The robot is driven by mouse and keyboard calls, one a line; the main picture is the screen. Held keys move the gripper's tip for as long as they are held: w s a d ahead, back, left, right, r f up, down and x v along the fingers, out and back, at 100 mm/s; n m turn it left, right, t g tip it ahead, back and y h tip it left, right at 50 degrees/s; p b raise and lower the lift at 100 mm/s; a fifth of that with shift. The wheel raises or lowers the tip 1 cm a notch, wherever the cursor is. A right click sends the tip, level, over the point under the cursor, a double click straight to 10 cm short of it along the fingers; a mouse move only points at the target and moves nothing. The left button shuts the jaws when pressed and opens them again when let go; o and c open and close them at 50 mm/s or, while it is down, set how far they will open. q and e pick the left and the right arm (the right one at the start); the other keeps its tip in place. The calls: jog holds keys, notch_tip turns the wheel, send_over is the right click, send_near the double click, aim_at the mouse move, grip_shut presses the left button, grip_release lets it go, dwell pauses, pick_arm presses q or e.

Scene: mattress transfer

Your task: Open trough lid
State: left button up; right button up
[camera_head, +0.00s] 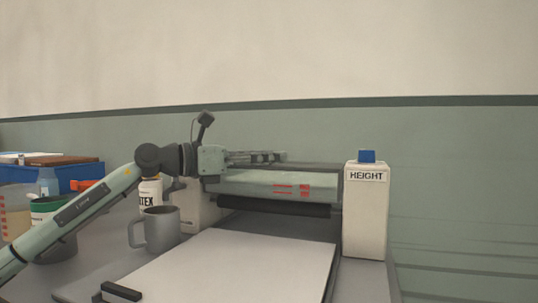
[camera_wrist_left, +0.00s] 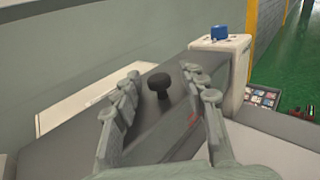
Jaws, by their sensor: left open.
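The trough (camera_head: 270,184) is a long grey-green housing with red marks, running across the back of the machine. Its dark lid (camera_wrist_left: 163,112) shows in the left wrist view with a round black knob (camera_wrist_left: 159,84) standing on it. My left gripper (camera_head: 280,156) reaches in from the left, just above the trough. In the left wrist view the left gripper (camera_wrist_left: 170,83) is open, its fingers on either side of the knob with gaps beside it. The lid appears to lie shut on the trough. My right gripper is in neither view.
A white post marked HEIGHT (camera_head: 364,215) with a blue top (camera_head: 367,156) stands right of the trough. A pale flat board (camera_head: 235,265) lies in front. A grey mug (camera_head: 160,229), a white bottle (camera_head: 149,193) and a green-rimmed pot (camera_head: 55,245) stand at left, near my arm.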

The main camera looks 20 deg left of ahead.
pick_arm(q)
jog(key=shift+w+d, duration=0.1)
jog(key=shift+w, duration=0.05)
jog(key=shift+c, duration=0.6)
grip_shut()
